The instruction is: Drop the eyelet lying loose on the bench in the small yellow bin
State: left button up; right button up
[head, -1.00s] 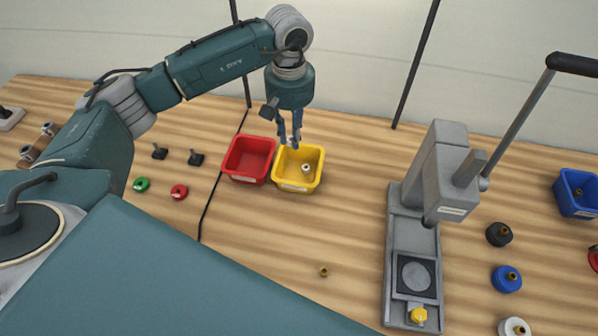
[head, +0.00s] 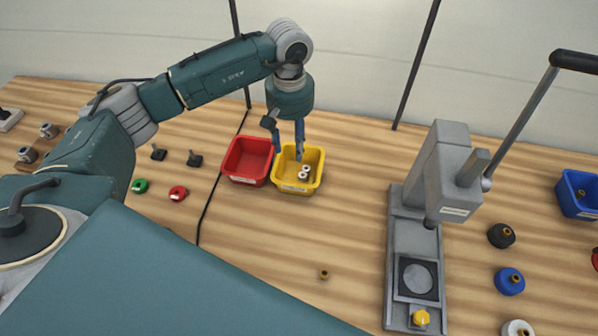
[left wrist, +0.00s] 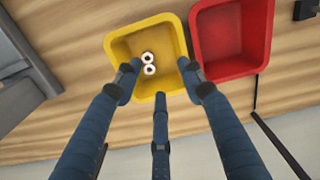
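The small yellow bin (head: 314,160) stands on the bench beside the red bin; it also shows in the left wrist view (left wrist: 122,46). Two small white ring-shaped eyelets lie side by side on its floor, one (head: 305,168) just behind the other (head: 302,175). In the left wrist view they (left wrist: 147,57) lie between my fingers. My left gripper (head: 288,152) points down over the yellow bin, fingers spread and empty. No white eyelet shows loose on the bench. My right gripper is not in view.
The red bin (head: 234,172) adjoins on the left. A small brass-coloured piece (head: 324,274) lies on the open bench. A grey lever press (head: 413,235) stands to the right, with knobs and a blue bin (head: 577,206) beyond. Black and coloured small parts lie at left.

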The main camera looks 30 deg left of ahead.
pick_arm(q)
notch_tip(320, 180, up, 12)
dwell(0.4)
jog(key=shift+f, duration=0.1)
dwell(0.3)
